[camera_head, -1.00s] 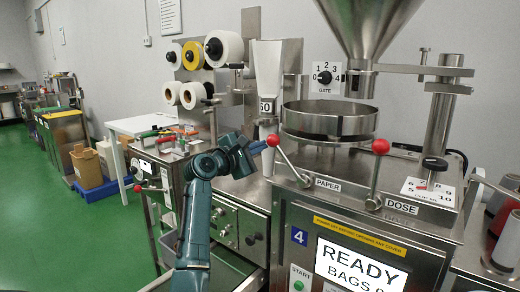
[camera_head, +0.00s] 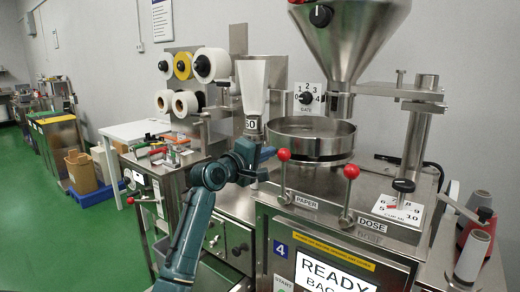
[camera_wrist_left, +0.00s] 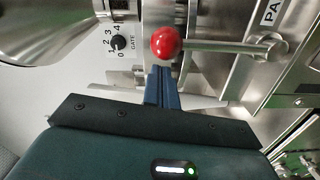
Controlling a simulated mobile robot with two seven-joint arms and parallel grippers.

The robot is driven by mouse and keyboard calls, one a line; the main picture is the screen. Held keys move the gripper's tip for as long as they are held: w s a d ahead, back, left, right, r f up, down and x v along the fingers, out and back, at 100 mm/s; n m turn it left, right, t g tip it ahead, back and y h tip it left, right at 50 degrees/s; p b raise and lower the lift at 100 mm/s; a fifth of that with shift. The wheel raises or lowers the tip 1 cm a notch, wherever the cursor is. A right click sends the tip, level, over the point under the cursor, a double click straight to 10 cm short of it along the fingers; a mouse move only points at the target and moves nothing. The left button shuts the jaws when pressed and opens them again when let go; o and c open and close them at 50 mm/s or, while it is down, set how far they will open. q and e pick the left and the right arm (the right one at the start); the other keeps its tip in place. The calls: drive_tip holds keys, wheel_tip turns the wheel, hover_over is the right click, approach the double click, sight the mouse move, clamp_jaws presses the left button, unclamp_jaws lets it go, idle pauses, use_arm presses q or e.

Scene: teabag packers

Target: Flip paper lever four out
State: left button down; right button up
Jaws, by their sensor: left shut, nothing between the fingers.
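The paper lever (camera_head: 284,175) has a red ball knob on a metal rod and stands about upright above the PAPER label (camera_head: 305,202) on machine 4. My left gripper (camera_head: 268,153) is shut and empty, its blue fingertips just left of the knob. In the left wrist view the closed fingers (camera_wrist_left: 163,75) are right beside the red knob (camera_wrist_left: 166,42); whether they touch it I cannot tell. The rod runs right from the knob to its pivot. My right gripper is not in view.
The dose lever (camera_head: 348,197), also red-knobbed, stands to the right. A round metal pan (camera_head: 310,140) and a hopper (camera_head: 345,40) are behind and above. Paper rolls (camera_head: 210,66) hang at the back left. A dial plate (camera_head: 398,208) lies at the right.

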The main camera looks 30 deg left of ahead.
use_arm(q)
drive_tip(key=shift+d+r+m, duration=0.1)
drive_tip(key=shift+d+m, duration=0.2)
drive_tip(key=shift+d, duration=0.05)
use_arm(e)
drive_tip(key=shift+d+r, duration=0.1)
use_arm(q)
drive_tip(key=shift+d, duration=0.1)
